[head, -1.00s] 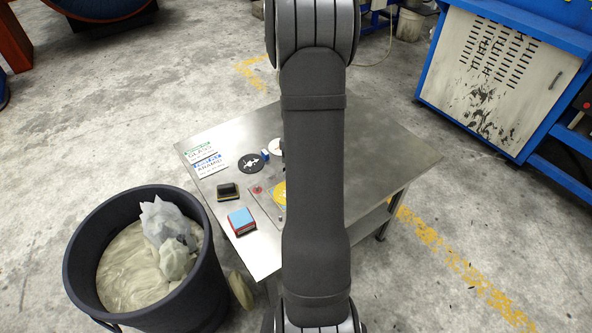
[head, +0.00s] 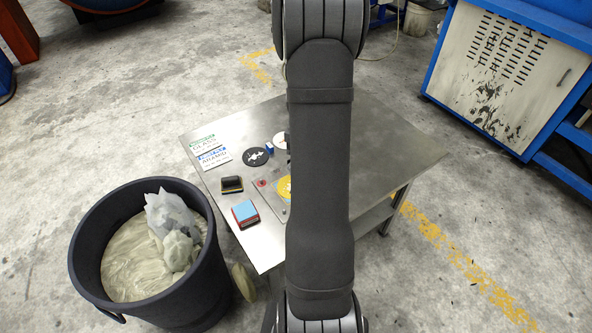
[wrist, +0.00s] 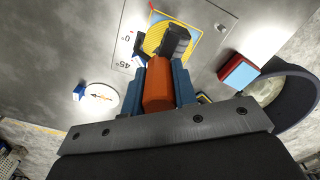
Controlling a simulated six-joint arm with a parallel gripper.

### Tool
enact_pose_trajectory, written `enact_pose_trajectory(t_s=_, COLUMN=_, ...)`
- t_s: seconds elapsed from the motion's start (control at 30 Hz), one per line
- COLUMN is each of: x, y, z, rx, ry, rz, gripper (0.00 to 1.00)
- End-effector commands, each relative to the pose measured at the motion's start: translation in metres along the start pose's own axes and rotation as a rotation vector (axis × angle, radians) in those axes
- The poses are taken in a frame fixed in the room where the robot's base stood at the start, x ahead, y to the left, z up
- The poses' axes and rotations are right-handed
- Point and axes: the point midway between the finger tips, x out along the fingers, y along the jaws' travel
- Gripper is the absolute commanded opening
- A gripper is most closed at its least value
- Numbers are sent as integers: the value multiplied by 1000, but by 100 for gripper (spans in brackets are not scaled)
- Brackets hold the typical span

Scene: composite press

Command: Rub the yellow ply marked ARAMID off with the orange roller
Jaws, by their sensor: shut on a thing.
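The yellow ply (head: 284,187) lies on a square plate (head: 272,208) on the metal table, partly hidden by my arm in the head view. It also shows in the wrist view (wrist: 152,44), with angle marks on the plate beside it. My gripper (wrist: 159,85) is shut on the orange roller (wrist: 158,88), its blue fingers on either side. The roller's black end (wrist: 175,42) overlaps the ply in the wrist view; I cannot tell whether it touches. My gripper and the roller are hidden in the head view. A card marked ARAMID (head: 213,158) lies at the table's left.
A GLASS card (head: 202,143), a black disc (head: 255,157) and a white disc (head: 280,139) lie behind the plate. A dark block (head: 231,185) and a red-and-blue block (head: 245,214) sit left of it. A large bin (head: 85,245) stands at left. The table's right side is clear.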

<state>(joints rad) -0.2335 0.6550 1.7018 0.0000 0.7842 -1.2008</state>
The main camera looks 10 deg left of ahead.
Motion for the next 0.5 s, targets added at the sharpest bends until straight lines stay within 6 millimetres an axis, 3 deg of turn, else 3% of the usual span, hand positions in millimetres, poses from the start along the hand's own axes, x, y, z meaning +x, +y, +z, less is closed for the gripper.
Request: enact_pose_trajectory(t_s=0.5, x=48, y=0, z=0, rx=0, ry=-1, rz=-1, gripper=0)
